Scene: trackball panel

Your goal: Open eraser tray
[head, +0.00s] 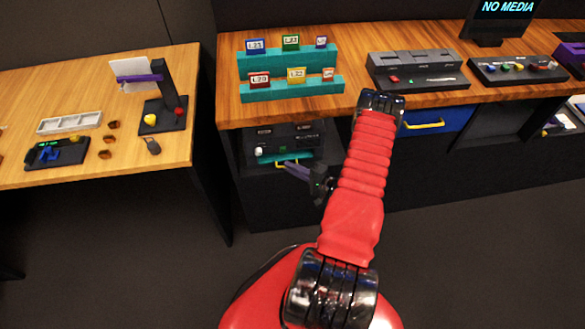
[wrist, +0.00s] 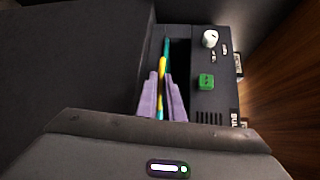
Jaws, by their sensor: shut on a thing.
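The eraser tray, a teal drawer front (head: 272,159) with a yellow handle (head: 279,165), sits low in a dark panel unit (head: 296,135) under the wooden counter. In the wrist view the teal tray edge (wrist: 167,46) and yellow handle (wrist: 162,66) show beside a dark opening. My gripper (head: 286,168) reaches in from the right at the handle. In the wrist view its purple fingers (wrist: 161,85) are shut on the yellow handle, one on each side. How far the tray stands out is hard to tell.
The unit carries a white knob (wrist: 210,38) and a green button (wrist: 206,82) close to my fingers. The counter (head: 225,90) overhangs it. A blue drawer (head: 440,124) lies to the right, and a wooden table (head: 180,148) to the left. The floor in front is clear.

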